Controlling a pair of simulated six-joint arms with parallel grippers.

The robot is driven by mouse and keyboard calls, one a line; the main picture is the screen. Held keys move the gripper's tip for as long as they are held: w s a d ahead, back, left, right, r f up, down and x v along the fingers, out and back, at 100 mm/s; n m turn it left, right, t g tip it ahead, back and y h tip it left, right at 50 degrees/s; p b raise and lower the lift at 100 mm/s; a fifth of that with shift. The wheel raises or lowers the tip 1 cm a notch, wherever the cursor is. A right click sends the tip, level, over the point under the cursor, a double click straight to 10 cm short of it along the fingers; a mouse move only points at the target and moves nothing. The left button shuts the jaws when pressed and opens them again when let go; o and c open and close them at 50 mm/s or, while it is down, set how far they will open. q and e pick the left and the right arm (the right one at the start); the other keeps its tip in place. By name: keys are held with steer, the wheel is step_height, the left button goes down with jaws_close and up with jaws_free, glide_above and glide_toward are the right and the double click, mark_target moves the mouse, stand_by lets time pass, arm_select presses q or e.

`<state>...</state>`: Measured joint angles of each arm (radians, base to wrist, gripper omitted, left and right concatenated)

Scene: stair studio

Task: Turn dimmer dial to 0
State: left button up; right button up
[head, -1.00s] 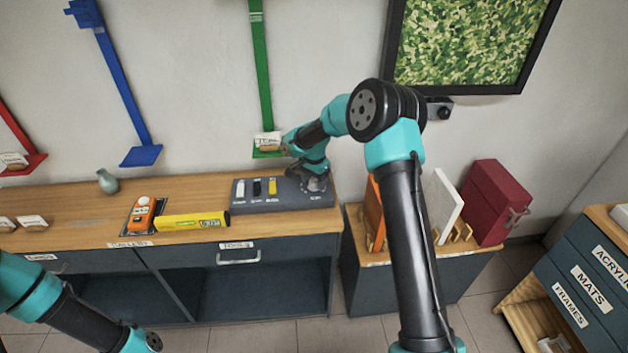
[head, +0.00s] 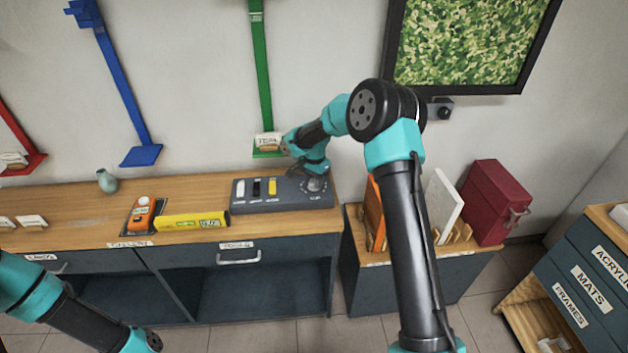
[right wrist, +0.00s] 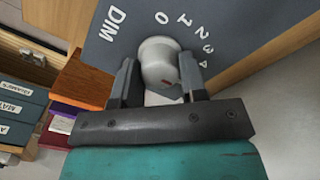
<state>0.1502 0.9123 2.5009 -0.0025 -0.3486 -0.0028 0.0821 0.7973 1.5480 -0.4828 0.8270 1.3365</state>
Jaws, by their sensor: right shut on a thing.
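The dimmer dial (right wrist: 158,58) is a pale silver knob on the dark control panel (head: 285,203). In the right wrist view it sits beside the white DIM label (right wrist: 113,22) and an arc of numbers that starts at 0 and 1. A small red mark shows low on the knob; I cannot tell which number it lines up with. My right gripper (right wrist: 160,78) is shut on the dial, a finger on each side. In the head view my right gripper (head: 317,182) is over the panel's right end. My left gripper is out of view.
White, black and yellow sliders (head: 257,188) stand on the panel's left part. A yellow box (head: 192,221) and an orange device (head: 142,214) lie to its left on the wooden counter (head: 75,228). A green wall bracket (head: 262,70) hangs behind the right gripper.

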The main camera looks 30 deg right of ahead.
steer(key=n, duration=0.7)
steer(key=shift+n, duration=0.3)
steer(key=n, duration=0.3)
steer(key=shift+n, duration=0.3)
steer(key=n, duration=0.3)
steer(key=shift+n, duration=0.4)
steer(key=n, duration=1.1)
steer(key=shift+n, duration=0.3)
steer(key=o, duration=0.9)
